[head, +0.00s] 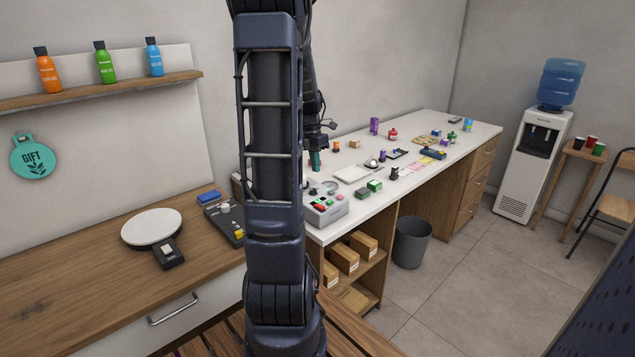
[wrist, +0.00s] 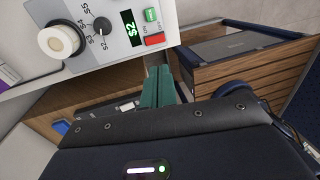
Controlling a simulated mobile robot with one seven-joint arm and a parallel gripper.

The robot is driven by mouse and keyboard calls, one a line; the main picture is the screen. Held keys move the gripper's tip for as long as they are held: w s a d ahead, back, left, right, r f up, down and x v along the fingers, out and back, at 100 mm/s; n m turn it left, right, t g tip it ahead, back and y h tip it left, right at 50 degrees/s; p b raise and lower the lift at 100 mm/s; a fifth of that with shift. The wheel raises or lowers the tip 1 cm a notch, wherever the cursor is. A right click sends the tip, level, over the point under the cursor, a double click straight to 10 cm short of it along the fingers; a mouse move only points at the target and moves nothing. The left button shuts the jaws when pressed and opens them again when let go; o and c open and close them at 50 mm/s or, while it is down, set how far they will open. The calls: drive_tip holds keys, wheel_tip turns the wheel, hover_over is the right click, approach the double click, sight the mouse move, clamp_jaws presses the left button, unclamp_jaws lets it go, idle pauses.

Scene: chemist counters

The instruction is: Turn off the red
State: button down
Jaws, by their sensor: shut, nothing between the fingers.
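In the wrist view a pale control panel (wrist: 120,30) fills the top left. It carries a red switch (wrist: 155,40), a green switch (wrist: 151,14) just above it, a lit green display (wrist: 132,28) and a black dial (wrist: 102,25). In the head view my gripper (head: 315,161) hangs above the white counter. A grey box (head: 327,212) with red and green parts sits at the counter's near end, partly hidden by my arm.
Small bottles, boxes and a white tray (head: 352,174) are spread along the white counter (head: 424,176). A wooden desk (head: 75,265) with a round white plate (head: 152,228) is at left. A grey bin (head: 411,242) stands on the floor.

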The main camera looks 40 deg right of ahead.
sight(318, 206)
drive_tip(key=f, duration=0.4)
drive_tip(key=s+f, duration=0.1)
drive_tip(key=f, duration=0.3)
drive_tip(key=s+f, duration=0.1)
drive_tip(key=f, duration=0.4)
drive_tip(key=shift+s, duration=0.1)
drive_tip(key=shift+f, duration=0.1)
drive_tip(key=shift+s+f, duration=0.3)
drive_tip(key=shift+a, duration=0.1)
drive_tip(key=shift+w, duration=0.1)
drive_tip(key=shift+w, duration=0.75)
drive_tip(key=shift+w+r, duration=0.2)
drive_tip(key=shift+r, duration=0.3)
wheel_tip(318, 206, up, 13)
drive_tip(key=w, duration=0.2)
